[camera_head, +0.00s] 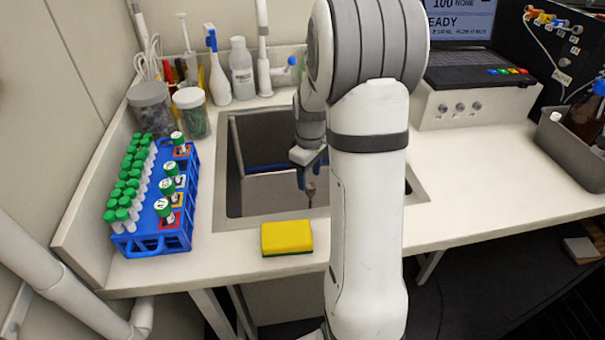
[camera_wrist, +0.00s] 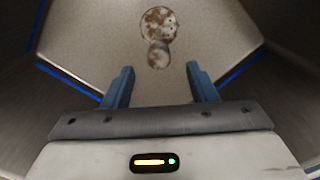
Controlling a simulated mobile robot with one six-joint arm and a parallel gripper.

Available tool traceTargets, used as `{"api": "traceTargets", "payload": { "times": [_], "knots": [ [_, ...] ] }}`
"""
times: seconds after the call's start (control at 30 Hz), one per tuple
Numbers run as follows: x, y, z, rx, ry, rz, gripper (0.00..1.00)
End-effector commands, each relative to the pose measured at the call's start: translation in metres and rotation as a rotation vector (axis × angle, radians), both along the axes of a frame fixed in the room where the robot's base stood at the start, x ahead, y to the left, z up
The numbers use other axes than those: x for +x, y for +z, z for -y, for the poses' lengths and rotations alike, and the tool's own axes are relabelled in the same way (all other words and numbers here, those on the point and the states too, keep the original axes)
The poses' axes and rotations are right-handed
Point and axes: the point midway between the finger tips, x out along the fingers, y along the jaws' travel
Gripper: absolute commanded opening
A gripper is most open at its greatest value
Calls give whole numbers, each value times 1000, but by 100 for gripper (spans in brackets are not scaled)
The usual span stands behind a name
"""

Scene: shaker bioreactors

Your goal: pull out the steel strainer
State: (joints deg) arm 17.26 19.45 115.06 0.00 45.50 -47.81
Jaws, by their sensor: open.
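In the wrist view, a round, brown-speckled metal piece that looks like the steel strainer (camera_wrist: 159,24) lies on the sink floor. A smaller round speckled part (camera_wrist: 158,55) adjoins it on the near side. My gripper (camera_wrist: 159,80) is open and empty, its two blue fingers apart, with the smaller part just beyond the gap between the tips. I cannot tell its height above the floor. In the head view my gripper (camera_head: 309,188) points down inside the sink (camera_head: 222,190). The strainer is hidden there by the sink and my arm.
Sink walls surround my gripper, and a blue line (camera_wrist: 68,82) runs around the basin. A yellow sponge (camera_head: 287,238) lies at the sink's front edge. A blue rack (camera_head: 150,240) of green-capped tubes stands left. Bottles and jars (camera_head: 192,112) stand behind. The counter on the right is mostly clear.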

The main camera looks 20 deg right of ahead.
Motion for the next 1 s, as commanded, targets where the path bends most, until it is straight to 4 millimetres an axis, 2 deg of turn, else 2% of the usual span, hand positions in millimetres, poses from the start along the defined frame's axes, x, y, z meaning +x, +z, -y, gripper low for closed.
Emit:
{"api": "traceTargets", "payload": {
  "times": [0.3,0.5,0.87,1.0],
  "knots": [
    [-3,-45,7,1,-18,-4,52],
    [-4,-68,9,1,-22,-2,52],
    [-4,-74,9,0,-23,0,52],
    [-4,-74,9,0,-23,0,43]
  ]
}}
